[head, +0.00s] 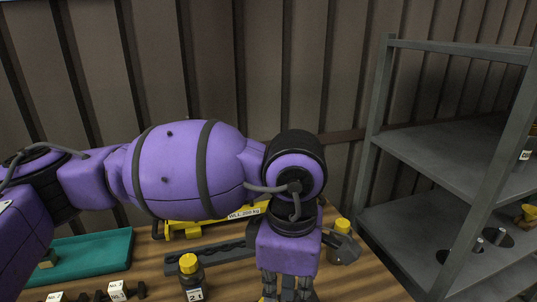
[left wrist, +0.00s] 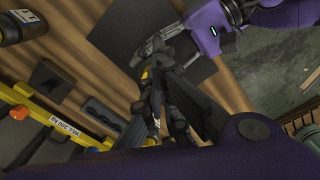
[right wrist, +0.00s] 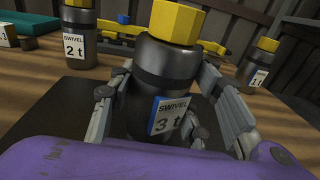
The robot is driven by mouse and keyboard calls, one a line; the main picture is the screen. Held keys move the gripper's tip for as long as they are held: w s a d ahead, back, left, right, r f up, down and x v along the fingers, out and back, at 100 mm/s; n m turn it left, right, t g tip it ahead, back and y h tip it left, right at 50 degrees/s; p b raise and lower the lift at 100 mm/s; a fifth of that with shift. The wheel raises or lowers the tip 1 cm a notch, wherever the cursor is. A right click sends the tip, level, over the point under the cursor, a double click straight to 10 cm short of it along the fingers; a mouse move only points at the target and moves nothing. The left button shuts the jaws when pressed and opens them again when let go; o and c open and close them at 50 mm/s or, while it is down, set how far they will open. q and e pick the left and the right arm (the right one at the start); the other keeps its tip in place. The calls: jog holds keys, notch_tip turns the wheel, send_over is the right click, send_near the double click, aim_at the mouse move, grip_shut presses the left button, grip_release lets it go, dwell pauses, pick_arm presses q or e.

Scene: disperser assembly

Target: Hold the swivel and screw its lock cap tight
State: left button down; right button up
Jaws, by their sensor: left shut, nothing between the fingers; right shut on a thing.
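The swivel (right wrist: 163,85), a dark cylinder labelled "SWIVEL 3 t", stands upright with a yellow hex cap (right wrist: 177,20) on top in the right wrist view. My right gripper (right wrist: 168,115) is shut around its body, one finger on each side. The cap's top is cut off by the frame. My left gripper (head: 286,291) points down at the bottom edge of the head view, its tips out of frame. In the left wrist view its dark fingers (left wrist: 168,105) are close beside a small yellow patch, probably the cap, and my right gripper (left wrist: 160,45); contact is unclear.
A "2 t" swivel (head: 193,281) and another yellow-capped swivel (head: 342,247) stand on the wooden table. A yellow frame (head: 185,229), a dark grey bar (head: 210,256) and a teal tray (head: 90,258) lie behind. A metal shelf (head: 445,150) stands right.

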pick_arm(q)
jog(key=w+f, duration=0.3)
jog(key=f, duration=0.3)
jog(key=shift+w+f, duration=0.15)
dwell(0.5)
jog(key=shift+f, duration=0.15)
jog(key=shift+a, duration=0.15)
dwell(0.5)
jog(key=shift+s+f, duration=0.1)
jog(key=shift+s, duration=0.2)
jog(key=shift+s+a+r, duration=0.15)
jog(key=shift+s, duration=0.35)
jog(key=shift+s+a+r, duration=0.1)
jog(key=shift+s+r, duration=0.05)
jog(key=shift+s, duration=0.35)
jog(key=shift+r, duration=0.1)
